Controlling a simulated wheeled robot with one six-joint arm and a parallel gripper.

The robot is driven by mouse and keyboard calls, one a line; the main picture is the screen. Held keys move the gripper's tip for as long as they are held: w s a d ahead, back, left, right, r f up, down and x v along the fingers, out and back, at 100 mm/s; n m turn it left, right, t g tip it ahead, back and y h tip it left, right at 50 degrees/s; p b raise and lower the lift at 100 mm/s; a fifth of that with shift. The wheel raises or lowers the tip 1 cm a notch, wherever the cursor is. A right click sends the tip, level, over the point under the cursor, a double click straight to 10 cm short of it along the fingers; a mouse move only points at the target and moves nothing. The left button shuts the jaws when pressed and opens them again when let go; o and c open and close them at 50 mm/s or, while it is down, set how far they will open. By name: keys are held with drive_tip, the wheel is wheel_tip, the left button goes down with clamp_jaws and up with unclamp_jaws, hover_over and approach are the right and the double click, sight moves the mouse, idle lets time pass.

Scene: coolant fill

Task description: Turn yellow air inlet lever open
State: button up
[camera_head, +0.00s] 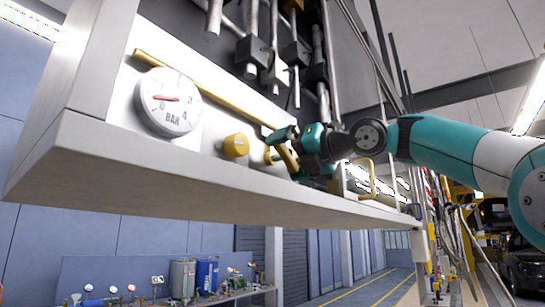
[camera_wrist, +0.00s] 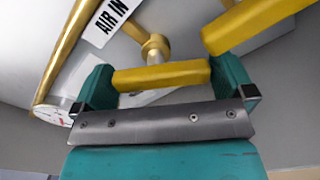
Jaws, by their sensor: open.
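The yellow air inlet lever (camera_head: 289,158) is at the panel, right of a round yellow knob, and is partly hidden by my gripper (camera_head: 291,148). In the wrist view a yellow bar (camera_wrist: 160,76) lies crosswise between the two teal fingers of my gripper (camera_wrist: 165,84). The fingers are open, one near each end of the bar; I cannot tell whether either touches it. A white label reading "AIR IN" (camera_wrist: 108,22) is above, beside a brass fitting (camera_wrist: 155,45).
A white pressure gauge (camera_head: 168,101) marked BAR sits at the panel's left, near the yellow knob (camera_head: 235,146). A brass pipe (camera_head: 195,80) runs above them. A second yellow bar (camera_wrist: 255,20) is close at upper right. A grey ledge (camera_head: 150,165) lies beneath the panel.

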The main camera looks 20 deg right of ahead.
drive_tip(key=shift+w+a, duration=0.1)
drive_tip(key=shift+w, duration=0.1)
drive_tip(key=c, duration=0.6)
drive_tip(key=shift+o, duration=0.2)
